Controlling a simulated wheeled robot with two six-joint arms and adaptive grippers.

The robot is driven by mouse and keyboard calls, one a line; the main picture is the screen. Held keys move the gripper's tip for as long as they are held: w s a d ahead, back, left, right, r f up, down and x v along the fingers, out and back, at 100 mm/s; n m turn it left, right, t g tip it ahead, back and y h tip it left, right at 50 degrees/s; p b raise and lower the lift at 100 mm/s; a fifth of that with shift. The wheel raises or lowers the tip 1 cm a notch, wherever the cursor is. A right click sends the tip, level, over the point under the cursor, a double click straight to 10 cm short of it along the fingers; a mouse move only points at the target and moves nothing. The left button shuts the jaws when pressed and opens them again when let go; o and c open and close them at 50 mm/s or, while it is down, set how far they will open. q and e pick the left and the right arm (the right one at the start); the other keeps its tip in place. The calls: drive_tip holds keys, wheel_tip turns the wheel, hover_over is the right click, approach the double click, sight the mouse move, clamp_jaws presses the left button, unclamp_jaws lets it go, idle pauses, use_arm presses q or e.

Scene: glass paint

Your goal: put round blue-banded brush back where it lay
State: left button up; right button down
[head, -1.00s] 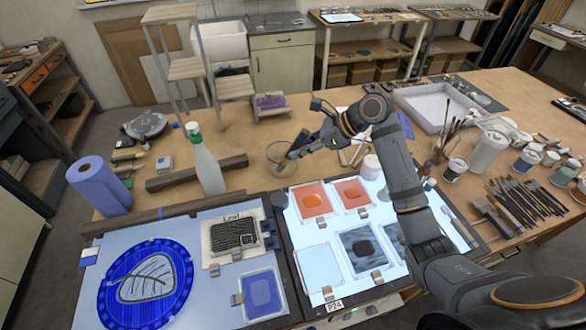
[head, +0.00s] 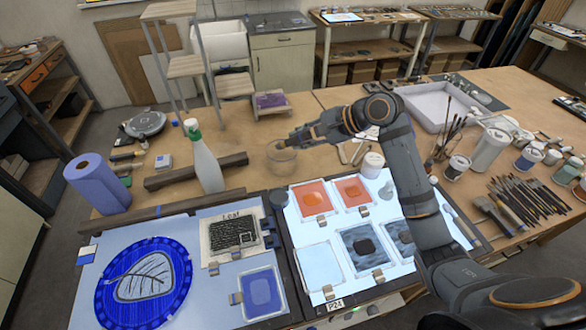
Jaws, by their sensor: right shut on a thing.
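The blue band cannot be made out. A row of several brushes (head: 530,195) lies on the right side of the table, far from the gripper. My left gripper is not in view.
A light panel (head: 325,235) with orange and grey glass pieces lies in front. A white cup (head: 372,165), a brush pot (head: 440,153) and paint jars (head: 456,167) are to the right.

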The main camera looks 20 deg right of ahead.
drive_tip(key=n+y+b, duration=0.1)
drive_tip(key=n+b, duration=0.4)
drive_tip(key=n, duration=0.3)
drive_tip(key=n+y+b, duration=0.1)
drive_tip(key=n+b, duration=0.4)
drive_tip(key=n, duration=0.4)
drive_tip(key=n+y+b, duration=0.1)
drive_tip(key=n+b, duration=0.4)
drive_tip(key=n, duration=0.3)
drive_tip(key=shift+n+y, duration=0.3)
drive_tip(key=shift+y, duration=0.1)
